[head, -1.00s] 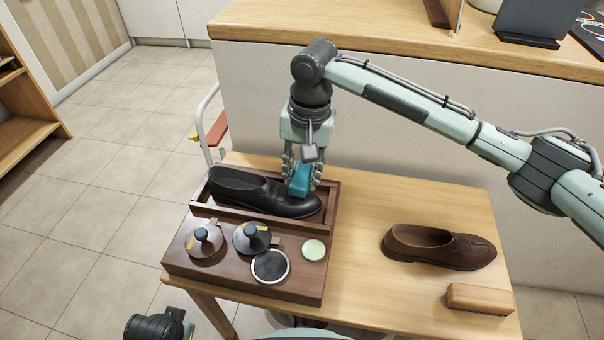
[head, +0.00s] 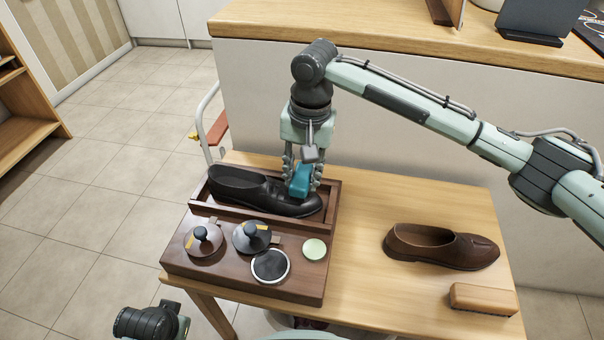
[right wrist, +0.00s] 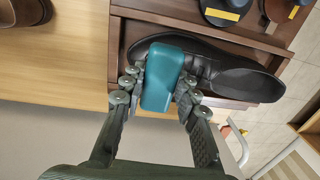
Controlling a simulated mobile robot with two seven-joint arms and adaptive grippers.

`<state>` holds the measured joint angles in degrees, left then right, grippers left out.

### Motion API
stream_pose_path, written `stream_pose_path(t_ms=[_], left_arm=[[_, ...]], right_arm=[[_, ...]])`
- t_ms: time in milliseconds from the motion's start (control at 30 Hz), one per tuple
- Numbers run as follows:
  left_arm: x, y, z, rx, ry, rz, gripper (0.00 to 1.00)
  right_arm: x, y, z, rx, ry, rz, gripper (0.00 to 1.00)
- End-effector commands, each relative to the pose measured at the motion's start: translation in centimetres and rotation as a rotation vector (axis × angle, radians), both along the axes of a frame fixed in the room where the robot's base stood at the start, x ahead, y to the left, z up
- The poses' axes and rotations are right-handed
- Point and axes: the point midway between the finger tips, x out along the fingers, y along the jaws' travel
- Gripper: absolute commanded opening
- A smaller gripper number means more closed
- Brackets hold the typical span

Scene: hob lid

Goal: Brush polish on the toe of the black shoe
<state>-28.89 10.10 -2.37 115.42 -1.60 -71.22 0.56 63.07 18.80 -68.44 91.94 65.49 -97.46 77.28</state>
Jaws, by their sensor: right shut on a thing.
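The black shoe (head: 250,190) lies in the framed bay of a dark wooden box, its toe to the right. My right gripper (head: 301,180) is shut on a teal block-like applicator (head: 299,188) over the toe end of the shoe. In the right wrist view the teal applicator (right wrist: 162,75) sits between the fingers and overlaps the black shoe (right wrist: 235,72). It looks close to or touching the toe; its underside is hidden. An open round tin with black contents (head: 271,265) is in the box front. Of my left arm only a dark part shows at the bottom edge; its gripper is not visible.
Two round lids with knobs (head: 204,240) (head: 252,236) and a pale green disc (head: 315,249) are on the wooden box (head: 215,283). A brown shoe (head: 440,246) and a wooden brush (head: 483,299) lie on the table's right. A counter (head: 400,35) stands behind. The table middle is clear.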

Motion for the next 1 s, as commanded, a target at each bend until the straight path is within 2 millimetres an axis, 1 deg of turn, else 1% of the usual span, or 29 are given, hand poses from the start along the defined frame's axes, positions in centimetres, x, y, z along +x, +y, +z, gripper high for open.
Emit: stream_pose_path(t_ms=[1000], left_arm=[[0.0, 0.0, 0.4, 0.000, 0.000, 0.000, 0.00]], right_arm=[[0.0, 0.1, -1.9, -0.001, 0.000, -0.001, 0.07]])
